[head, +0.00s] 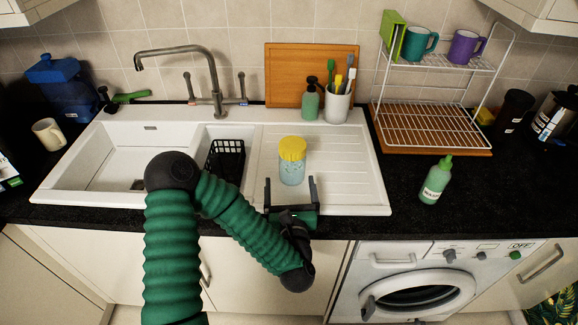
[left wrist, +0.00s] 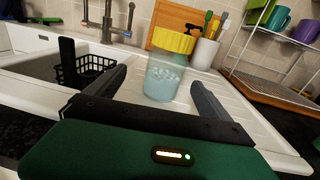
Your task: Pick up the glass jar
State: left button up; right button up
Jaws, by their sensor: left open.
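The glass jar (head: 292,167) has a yellow lid and pale blue-green contents. It stands upright on the white drainboard (head: 345,180) right of the sink. In the left wrist view the jar (left wrist: 163,75) stands just beyond the fingers, near the middle of the gap. My left gripper (head: 291,182) is open and empty at the drainboard's front edge, its two fingers pointing toward the jar. The fingers also show in the left wrist view (left wrist: 155,85). The jar's lower part shows between them, and I cannot tell whether they reach beside it. My right gripper is not in view.
A black basket (head: 226,160) sits in the small basin left of the jar. A soap bottle (head: 310,99) and white brush cup (head: 338,104) stand behind it by a wooden board (head: 290,68). A green bottle (head: 436,181) stands on the dark counter at right, before a wire rack (head: 432,122).

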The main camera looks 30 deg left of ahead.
aim_at(296, 169)
pick_arm(q)
jog(key=r+p, duration=0.1)
jog(key=w+r+p, duration=0.1)
jog(key=p, duration=0.1)
jog(key=shift+a, duration=0.15)
jog(key=d+p, duration=0.1)
jog(key=p, duration=0.2)
jog(key=shift+w+f, duration=0.25)
jog(key=shift+w, duration=0.15)
jog(key=shift+x, duration=1.1)
jog(key=x, duration=0.4)
jog(key=a+x, duration=0.1)
jog(key=x, duration=0.1)
jog(key=shift+s+f+p, duration=0.25)
jog(key=shift+f+p, duration=0.05)
jog(key=shift+p, duration=0.05)
jog(key=shift+w, duration=0.1)
jog(key=shift+d, duration=0.4)
jog(key=shift+c, duration=0.3)
jog(key=shift+d+r, duration=0.15)
jog(key=shift+d, duration=0.05)
jog(key=c, duration=0.5)
jog(key=shift+a, duration=0.35)
jog(key=c, duration=0.9)
jog(key=shift+c, duration=0.8)
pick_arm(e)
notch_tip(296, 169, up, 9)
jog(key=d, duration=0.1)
